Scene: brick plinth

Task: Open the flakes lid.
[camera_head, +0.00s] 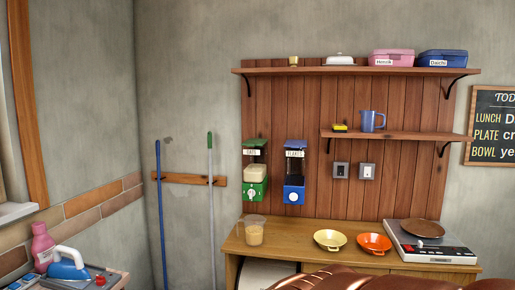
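Two wall dispensers hang on the brown plank panel. The right one is the blue flakes dispenser (294,193), with a small white label that seems to read "FLAKES". Its blue lid (295,143) sits on top and looks shut. The clear container below the label looks dark, and I cannot tell how full it is. My gripper is not in view. A glossy copper-brown shape at the bottom edge may be part of my arm.
A green dispenser (255,188) with pale contents hangs left of the blue one. Below, the wooden counter (285,233) holds a clear jug (254,235), a yellow bowl (330,239), an orange bowl (374,243) and a hotplate (435,253). Shelves (360,71) jut out above.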

